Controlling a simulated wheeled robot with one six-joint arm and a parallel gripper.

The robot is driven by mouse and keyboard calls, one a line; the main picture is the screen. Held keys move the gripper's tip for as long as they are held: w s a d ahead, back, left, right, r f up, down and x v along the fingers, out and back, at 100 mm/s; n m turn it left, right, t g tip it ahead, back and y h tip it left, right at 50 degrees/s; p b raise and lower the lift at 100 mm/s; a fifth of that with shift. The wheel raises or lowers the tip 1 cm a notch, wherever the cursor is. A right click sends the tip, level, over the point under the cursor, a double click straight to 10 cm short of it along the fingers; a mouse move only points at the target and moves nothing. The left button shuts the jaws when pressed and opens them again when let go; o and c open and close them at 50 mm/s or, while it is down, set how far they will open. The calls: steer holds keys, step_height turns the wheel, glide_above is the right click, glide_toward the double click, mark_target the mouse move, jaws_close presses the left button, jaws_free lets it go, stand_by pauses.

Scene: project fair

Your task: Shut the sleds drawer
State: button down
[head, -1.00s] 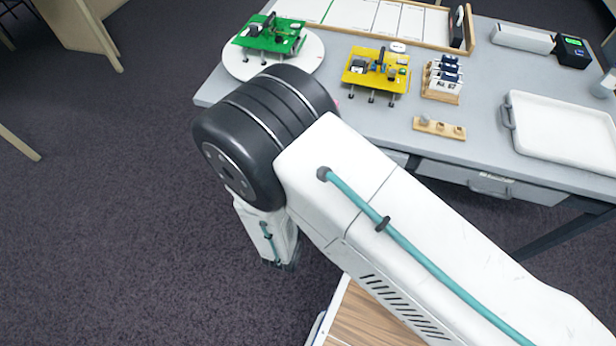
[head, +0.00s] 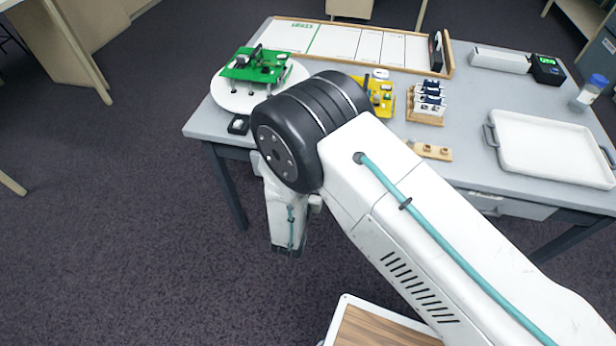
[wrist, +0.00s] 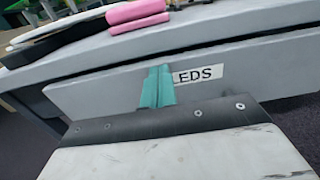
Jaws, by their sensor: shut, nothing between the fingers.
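The sleds drawer (wrist: 235,75) shows in the wrist view as a grey front under the table edge, with a white label (wrist: 200,74) reading "EDS", its start covered by my fingers. My gripper (wrist: 157,87) is shut and empty, its teal fingertips in front of the drawer face beside the label. Whether they touch it, and how far the drawer stands out, I cannot tell. In the head view my gripper (head: 289,252) points down in front of the table, and my arm hides most of this drawer.
The grey table (head: 470,95) holds a green board (head: 255,68) on a white disc, a yellow board (head: 381,97), a white tray (head: 550,145) and a wooden block (head: 432,151). Another drawer (head: 510,206) is at the right. Pink pieces (wrist: 138,14) lie above the drawer. Floor at left is clear.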

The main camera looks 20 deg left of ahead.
steer(key=w, duration=0.4)
steer(key=shift+a, duration=0.3)
steer(key=shift+w+a+r, duration=0.1)
steer(key=shift+w+r, duration=0.05)
steer(key=s+d, duration=0.2)
steer(key=s, duration=1.2)
steer(key=shift+s+d+f, duration=0.2)
steer(key=shift+d, duration=0.05)
